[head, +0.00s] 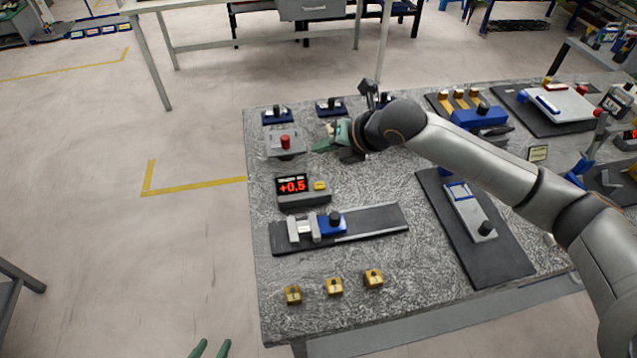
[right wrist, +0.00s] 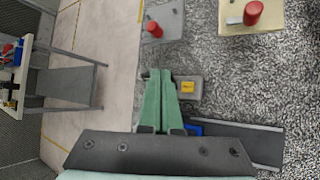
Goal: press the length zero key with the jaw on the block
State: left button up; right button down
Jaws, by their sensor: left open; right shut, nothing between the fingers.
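The display unit (head: 303,201) stands on the stone table and reads +0.5 in red. A yellow key (head: 320,185) is on its right side; it also shows in the right wrist view (right wrist: 188,87). Below the unit lies the dark measuring rail (head: 375,222) with a blue slider (head: 333,224) and pale metal jaw pieces (head: 301,230). I cannot tell the block from the jaw there. My right gripper (head: 318,148) is shut and empty, above and beyond the display unit. In its wrist view the green fingertips (right wrist: 160,74) appear just left of the key. My left gripper (head: 211,348) is open at the bottom edge.
A grey box with a red button (head: 285,142) stands behind the display unit. Several small brass blocks (head: 334,287) sit near the front edge. A second dark plate with a grey fixture (head: 470,212) lies to the right, under my right arm.

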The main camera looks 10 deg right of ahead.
jog(key=shift+f, duration=0.1)
jog(key=b, duration=0.6)
send_over(319, 186)
jog(key=f, duration=0.5)
jog(key=s+f, duration=0.1)
jog(key=f, duration=0.1)
jog(key=shift+d+f, duration=0.3)
jog(key=shift+f, duration=0.05)
jog(key=shift+f+b, duration=0.3)
jog(key=shift+f, duration=0.15)
jog(key=shift+f, duration=0.15)
dwell(0.6)
jog(key=shift+f, duration=0.3)
